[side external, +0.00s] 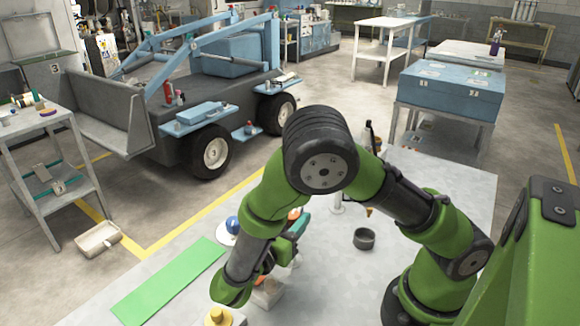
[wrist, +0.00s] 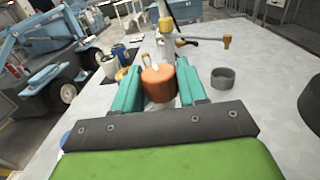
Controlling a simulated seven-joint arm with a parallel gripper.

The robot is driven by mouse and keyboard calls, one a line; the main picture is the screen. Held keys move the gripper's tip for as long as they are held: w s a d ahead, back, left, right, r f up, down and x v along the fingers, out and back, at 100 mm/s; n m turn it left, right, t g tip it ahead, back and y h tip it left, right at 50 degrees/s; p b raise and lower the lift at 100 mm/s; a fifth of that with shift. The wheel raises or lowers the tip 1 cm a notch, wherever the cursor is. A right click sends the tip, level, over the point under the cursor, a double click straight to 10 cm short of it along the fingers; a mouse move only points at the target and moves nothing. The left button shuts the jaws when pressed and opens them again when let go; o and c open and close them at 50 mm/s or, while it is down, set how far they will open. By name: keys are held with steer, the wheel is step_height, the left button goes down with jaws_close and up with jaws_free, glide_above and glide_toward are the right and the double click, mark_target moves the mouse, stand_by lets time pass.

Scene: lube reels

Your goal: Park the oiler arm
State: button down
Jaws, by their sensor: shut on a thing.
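My gripper (wrist: 160,85) has two teal fingers, shut on an orange cylinder (wrist: 158,84) in the wrist view. In the side view my gripper (side external: 293,235) is partly hidden by my arm, and orange (side external: 294,213) shows at its fingers. Beyond the fingers in the wrist view stands a pale post (wrist: 167,28). A thin oiler arm (wrist: 203,39) reaches right from it to a yellow-brass tip (wrist: 227,41). In the side view the post (side external: 337,193) stands behind my gripper, with its upper part largely hidden. I cannot tell whether the orange cylinder joins the oiler arm.
A dark grey round cup (side external: 364,239) stands right of the post and also shows in the wrist view (wrist: 223,78). A green strip (side external: 168,283) lies at the table's left. A blue knob on a white base (side external: 232,226) and a yellow knob (side external: 216,315) stand near my arm.

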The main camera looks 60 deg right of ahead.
steer(key=m+g, duration=0.3)
steer(key=g, duration=0.1)
steer(key=m+g+y, duration=0.1)
steer(key=m+g, duration=0.1)
steer(key=g, duration=0.2)
steer(key=shift+m+g+y, duration=0.3)
steer(key=shift+m+g, duration=0.1)
steer(key=m+g+y, duration=0.5)
steer(key=g, duration=0.1)
steer(key=shift+w+m+g+y, duration=0.1)
steer(key=shift+m+g+y, duration=0.2)
steer(key=shift+g, duration=0.1)
steer(key=c, duration=0.7)
jaws_free()
steer(key=shift+r+m, duration=0.3)
steer(key=shift+r, duration=0.95)
steer(key=s+r, duration=0.2)
steer(key=s, duration=1.4)
steer(key=shift+d+r, duration=0.2)
steer(key=shift+d, duration=0.25)
